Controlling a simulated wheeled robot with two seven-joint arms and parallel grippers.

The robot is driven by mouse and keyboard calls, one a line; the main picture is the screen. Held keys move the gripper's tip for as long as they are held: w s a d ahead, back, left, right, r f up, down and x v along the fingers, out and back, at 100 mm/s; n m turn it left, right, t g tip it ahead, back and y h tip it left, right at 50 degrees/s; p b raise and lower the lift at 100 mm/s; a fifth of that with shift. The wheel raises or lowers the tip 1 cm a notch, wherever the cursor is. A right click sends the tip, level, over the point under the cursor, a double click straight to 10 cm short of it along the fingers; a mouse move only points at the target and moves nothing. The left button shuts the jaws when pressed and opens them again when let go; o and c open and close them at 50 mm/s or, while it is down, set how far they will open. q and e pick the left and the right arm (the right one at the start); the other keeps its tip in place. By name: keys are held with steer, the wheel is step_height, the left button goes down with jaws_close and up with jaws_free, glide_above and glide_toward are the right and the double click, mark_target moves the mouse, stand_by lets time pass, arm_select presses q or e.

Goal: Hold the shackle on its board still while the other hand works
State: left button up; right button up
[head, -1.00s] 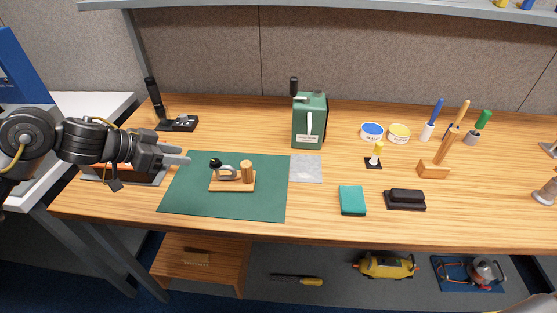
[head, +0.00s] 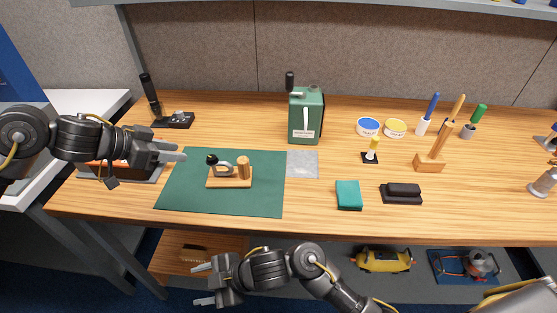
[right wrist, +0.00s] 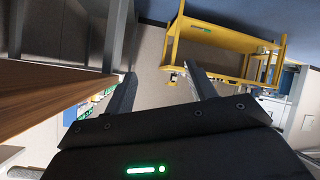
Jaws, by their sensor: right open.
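The shackle (head: 224,171), a small grey metal piece with a black ball by it, is on a small wooden board (head: 229,183) with an upright wooden peg (head: 243,167). The board lies on a dark green mat (head: 262,205) at the left of the bench. My left gripper (head: 182,152) is left of the board, apart from it; its two fingers show with a narrow gap and nothing between them. My right gripper (head: 203,284) is open and empty in front of the bench, low, pointing left. In the right wrist view its fingers (right wrist: 160,92) are spread, with no shackle in sight.
A green canister (head: 306,118) stands behind the mat, with a grey sheet (head: 303,165) before it. A teal block (head: 348,195) and a black block (head: 401,194) lie to the right. The bench's front edge (head: 330,225) is between my right gripper and the mat.

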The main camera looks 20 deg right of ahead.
step_height(320, 180, up, 7)
steer(key=n, duration=0.4)
steer(key=w+d+r+n+y, duration=0.1)
steer(key=w+r+n+y, duration=0.3)
steer(key=w+r, duration=0.55)
steer(key=w+d+r+n+t+y, duration=0.25)
steer(key=w+d+r+n, duration=0.3)
steer(key=w+d, duration=0.35)
steer(key=n+h, duration=0.6)
steer(key=n, duration=1)
glide_toward(243, 164)
steer(key=w+d+f, duration=0.1)
steer(key=f, duration=0.1)
steer(key=shift+y, duration=0.25)
steer(key=x, duration=1.1)
steer(key=shift+w+r, duration=0.15)
steer(key=shift+c, duration=0.5)
steer(key=shift+d, duration=0.1)
jaws_close()
